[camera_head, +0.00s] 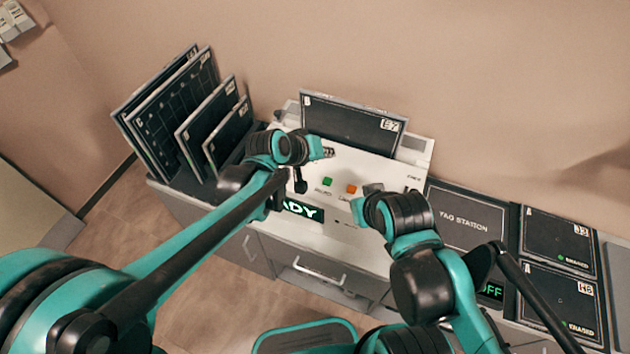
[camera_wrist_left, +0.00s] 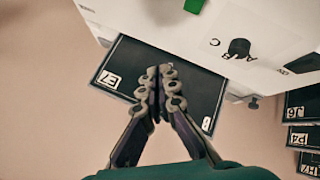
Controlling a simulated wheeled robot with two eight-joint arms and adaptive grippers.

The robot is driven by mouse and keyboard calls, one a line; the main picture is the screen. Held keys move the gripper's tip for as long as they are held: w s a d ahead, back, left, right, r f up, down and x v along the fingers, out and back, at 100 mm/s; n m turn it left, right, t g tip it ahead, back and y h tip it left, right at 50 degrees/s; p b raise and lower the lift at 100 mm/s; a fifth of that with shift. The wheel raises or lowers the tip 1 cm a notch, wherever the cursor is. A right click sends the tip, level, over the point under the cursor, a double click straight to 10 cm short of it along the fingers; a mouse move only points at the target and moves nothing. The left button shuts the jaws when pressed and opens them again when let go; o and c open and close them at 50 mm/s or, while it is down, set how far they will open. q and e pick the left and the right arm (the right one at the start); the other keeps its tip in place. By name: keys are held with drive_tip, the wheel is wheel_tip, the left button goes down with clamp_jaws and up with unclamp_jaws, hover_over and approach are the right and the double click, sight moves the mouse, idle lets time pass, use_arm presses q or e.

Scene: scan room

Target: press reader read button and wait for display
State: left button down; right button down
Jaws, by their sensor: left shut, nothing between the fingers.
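The white reader (camera_head: 405,175) stands on the counter against the wall. A green button (camera_head: 327,181) and an orange button (camera_head: 351,188) sit on its top panel. Its lit green display (camera_head: 303,210) is partly hidden by my left arm; "ADY" shows. My left gripper (camera_head: 328,152) is shut and empty, above the panel behind and near the green button, apart from it. In the left wrist view its closed fingertips (camera_wrist_left: 160,72) lie over the dark plate marked E7 (camera_wrist_left: 120,70). My right gripper (camera_head: 358,208) is at the panel's front right; its fingers are unclear.
Dark plates (camera_head: 170,115) stand in a rack at the left. The E7 plate (camera_head: 350,124) stands at the reader's back. A black knob (camera_wrist_left: 238,48) with letters A, B, C shows on the reader. The tag station (camera_head: 470,212) and two plates marked erased (camera_head: 558,240) lie right.

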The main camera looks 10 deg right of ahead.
sight(325, 182)
idle(0.3)
use_arm(q)
wheel_tip(325, 182, down, 9)
drive_tip(key=b, duration=0.7)
idle(1.3)
drive_tip(key=shift+f+b, duration=0.35)
drive_tip(key=shift+b, duration=0.05)
drive_tip(key=shift+f+b, duration=0.4)
drive_tip(key=shift+f, duration=0.1)
idle(0.5)
idle(0.3)
drive_tip(key=shift+r+p, duration=0.8)
drive_tip(key=shift+r, duration=0.2)
